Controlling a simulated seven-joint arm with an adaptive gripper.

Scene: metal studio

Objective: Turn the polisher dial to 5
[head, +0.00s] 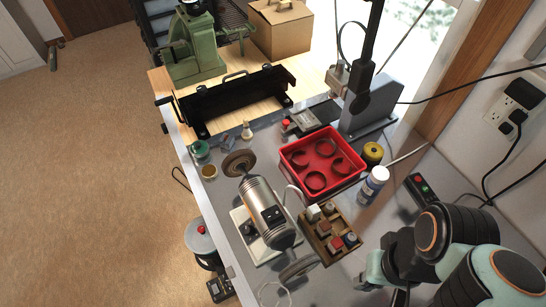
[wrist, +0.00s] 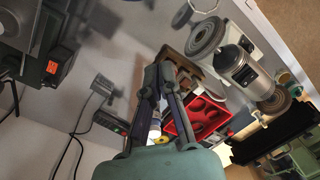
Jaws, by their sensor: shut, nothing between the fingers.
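The polisher (head: 262,203) is a silver motor on a pale base, with a buffing wheel at each end. It also shows in the wrist view (wrist: 236,70) at upper right. A small dark round part that looks like the dial (head: 250,231) sits on the base beside the motor. Its numbers and setting are too small to read. My gripper (wrist: 161,55) is shut and empty in the wrist view, its fingers pointing up the picture, apart from the polisher. In the head view my arm is at lower right, with the wooden block between it and the polisher.
A wooden block with several small pieces (head: 328,232) stands right of the polisher. The bench's left edge is near the polisher.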

